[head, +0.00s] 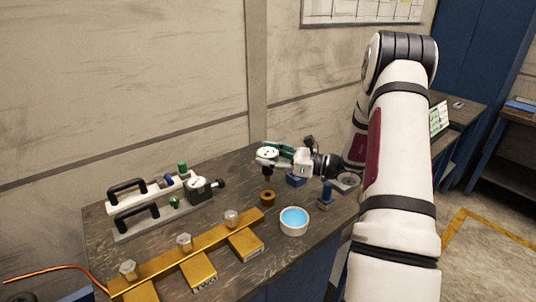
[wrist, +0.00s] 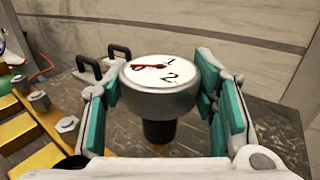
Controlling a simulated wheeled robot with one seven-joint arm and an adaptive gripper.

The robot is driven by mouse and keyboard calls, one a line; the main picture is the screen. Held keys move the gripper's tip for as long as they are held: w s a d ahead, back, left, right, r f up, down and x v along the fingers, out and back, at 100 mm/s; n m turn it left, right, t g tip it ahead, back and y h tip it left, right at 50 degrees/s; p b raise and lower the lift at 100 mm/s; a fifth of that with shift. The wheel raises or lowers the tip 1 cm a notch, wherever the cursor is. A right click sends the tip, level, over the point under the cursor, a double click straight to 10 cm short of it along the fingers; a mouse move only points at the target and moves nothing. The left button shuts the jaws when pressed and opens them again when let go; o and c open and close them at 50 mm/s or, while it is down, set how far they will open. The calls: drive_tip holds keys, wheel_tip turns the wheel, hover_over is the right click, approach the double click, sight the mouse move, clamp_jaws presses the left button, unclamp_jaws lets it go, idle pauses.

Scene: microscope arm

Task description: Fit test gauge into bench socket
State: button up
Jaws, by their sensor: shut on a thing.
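The test gauge (head: 267,153) has a white round dial, a metal body and a dark stem. My gripper (head: 280,152) is shut on it, and holds it upright above the bench. In the wrist view the gauge (wrist: 158,98) sits between the teal finger pads (wrist: 160,92), with its dial facing up and its stem pointing down. A brass ring-shaped socket (head: 267,198) stands on the bench below the gauge, with a visible gap under the stem. In the wrist view the gauge hides most of what lies below it.
A white cup of blue liquid (head: 294,222) stands in front of the socket. A brass bar with bolts (head: 210,238) lies front left. A fixture with black handles (head: 150,205) is at the back left. A blue upright piece (head: 326,196) and a blue block (head: 296,181) are to the right.

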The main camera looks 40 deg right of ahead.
sight(269, 180)
drive_tip(key=shift+f+b, duration=1.1)
drive_tip(key=shift+f, duration=1.25)
drive_tip(key=shift+f+b, duration=0.75)
drive_tip(key=shift+f, duration=0.5)
drive_tip(key=shift+f, duration=0.3)
drive_tip(key=shift+f+b, duration=0.4)
drive_tip(key=shift+f, duration=0.05)
drive_tip(key=o, duration=1.3)
wheel_tip(269, 180, up, 10)
drive_tip(key=shift+f, duration=0.1)
